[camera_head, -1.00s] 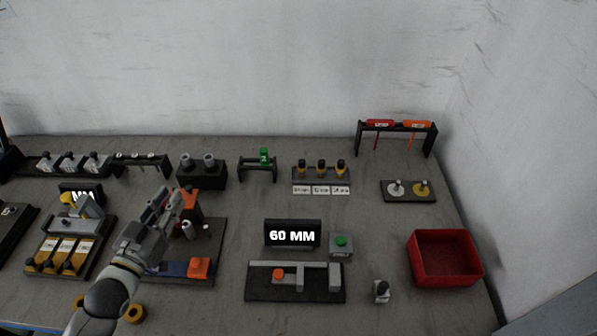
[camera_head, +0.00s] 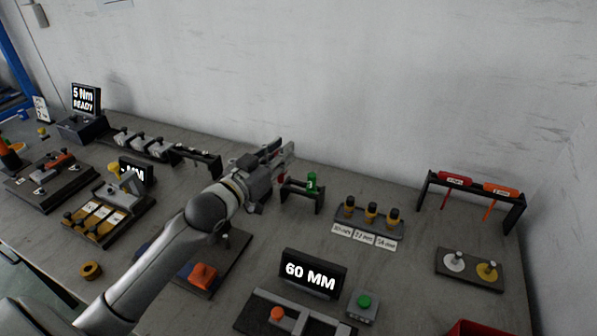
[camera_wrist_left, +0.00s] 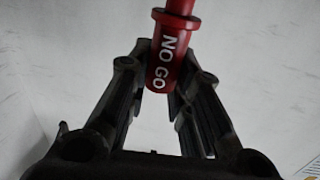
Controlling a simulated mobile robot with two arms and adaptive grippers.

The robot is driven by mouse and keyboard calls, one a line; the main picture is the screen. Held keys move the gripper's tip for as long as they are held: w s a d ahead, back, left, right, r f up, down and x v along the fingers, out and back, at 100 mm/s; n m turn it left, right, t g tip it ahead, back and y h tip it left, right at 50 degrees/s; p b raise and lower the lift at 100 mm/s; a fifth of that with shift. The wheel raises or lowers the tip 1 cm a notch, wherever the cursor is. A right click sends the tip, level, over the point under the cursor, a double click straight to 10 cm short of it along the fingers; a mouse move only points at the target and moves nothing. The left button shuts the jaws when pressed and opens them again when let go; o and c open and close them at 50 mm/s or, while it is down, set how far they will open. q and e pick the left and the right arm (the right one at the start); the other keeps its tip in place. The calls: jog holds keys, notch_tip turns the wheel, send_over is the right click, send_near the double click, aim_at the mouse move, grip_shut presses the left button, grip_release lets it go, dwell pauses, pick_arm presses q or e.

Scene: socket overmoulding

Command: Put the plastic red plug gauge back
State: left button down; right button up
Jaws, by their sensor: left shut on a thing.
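The red plug gauge (camera_wrist_left: 173,55), marked NO GO, is between the fingers of my left gripper (camera_wrist_left: 163,85) in the left wrist view. The gripper is shut on it. In the head view my left gripper (camera_head: 282,153) is raised at the left of a small black stand (camera_head: 304,196), partly in front of it. The red gauge can hardly be made out there. A green plug gauge (camera_head: 312,183) stands upright in the right part of this stand. The stand's left part is partly hidden by the gripper. My right gripper is not in view.
A rack with several black-and-yellow pieces (camera_head: 371,214) stands right of the stand. A 60 MM display (camera_head: 313,272) is in front. A black frame with red and orange tools (camera_head: 472,187) is at the right. The wall rises close behind the stand.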

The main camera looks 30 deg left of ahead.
pick_arm(q)
jog(key=w+a+f+p, duration=0.1)
jog(key=w+f, duration=0.8)
jog(key=f, duration=0.2)
jog(key=shift+w, duration=0.2)
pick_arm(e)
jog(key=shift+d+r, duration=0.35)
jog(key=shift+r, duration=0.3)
pick_arm(q)
jog(key=shift+f+b, duration=0.4)
jog(key=shift+f, duration=0.2)
jog(key=c, duration=1.6)
grip_release()
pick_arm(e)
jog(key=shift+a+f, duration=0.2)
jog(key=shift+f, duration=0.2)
pick_arm(q)
jog(key=shift+r, duration=0.2)
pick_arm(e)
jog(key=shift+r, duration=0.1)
